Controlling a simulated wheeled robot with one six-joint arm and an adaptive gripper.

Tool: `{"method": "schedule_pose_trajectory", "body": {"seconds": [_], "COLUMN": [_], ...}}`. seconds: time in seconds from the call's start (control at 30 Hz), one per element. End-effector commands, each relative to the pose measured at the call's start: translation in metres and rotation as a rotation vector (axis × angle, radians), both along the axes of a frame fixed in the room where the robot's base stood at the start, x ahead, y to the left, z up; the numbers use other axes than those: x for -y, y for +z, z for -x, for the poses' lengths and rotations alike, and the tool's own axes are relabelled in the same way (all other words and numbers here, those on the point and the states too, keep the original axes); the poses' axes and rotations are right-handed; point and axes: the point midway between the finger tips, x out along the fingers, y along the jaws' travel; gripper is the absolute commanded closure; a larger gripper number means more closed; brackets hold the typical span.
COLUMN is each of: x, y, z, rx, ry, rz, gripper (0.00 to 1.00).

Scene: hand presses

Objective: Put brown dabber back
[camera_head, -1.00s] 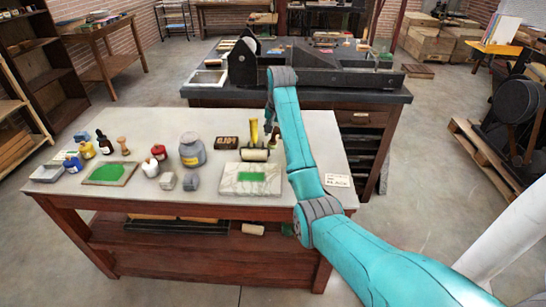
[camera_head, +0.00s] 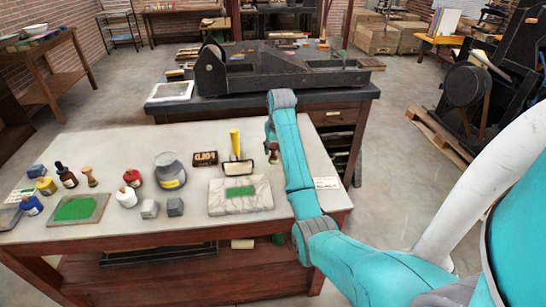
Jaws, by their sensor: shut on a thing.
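My gripper (camera_head: 271,143) is at the lower end of the teal arm, over the table's far right part, small and partly hidden by the arm. It is shut on a small dark brown thing (camera_head: 274,156), which looks like the brown dabber; its shape is hard to make out. A lighter wooden dabber (camera_head: 89,176) stands upright at the table's left, beside a dark dropper bottle (camera_head: 66,175). The marble slab (camera_head: 225,207) with a green ink patch lies left of and nearer than my gripper.
A yellow-handled roller (camera_head: 235,145) stands just left of my gripper, beside a dark type block (camera_head: 204,158). A white card (camera_head: 327,183) lies right.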

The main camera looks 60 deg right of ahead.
Motion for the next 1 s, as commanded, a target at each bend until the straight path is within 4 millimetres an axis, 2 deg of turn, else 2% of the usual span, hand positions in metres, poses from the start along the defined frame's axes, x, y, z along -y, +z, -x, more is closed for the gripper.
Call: {"method": "schedule_pose_trajectory", "body": {"seconds": [0.33,0.7,0.73,0.8,0.83,1.0], "x": [0.000,0.000,0.000,0.000,0.000,0.000], "y": [-0.037,-0.041,-0.041,-0.040,-0.040,-0.040], "z": [0.000,0.000,0.000,0.000,0.000,0.000], "rx": [-0.001,0.000,0.000,0.000,-0.001,0.000], "ry": [-0.001,-0.001,-0.001,-0.001,-0.001,-0.001], "rz": [-0.001,0.000,0.000,0.000,-0.001,0.000], "gripper": [0.96,0.96,0.56,0.38,0.36,0.36]}}
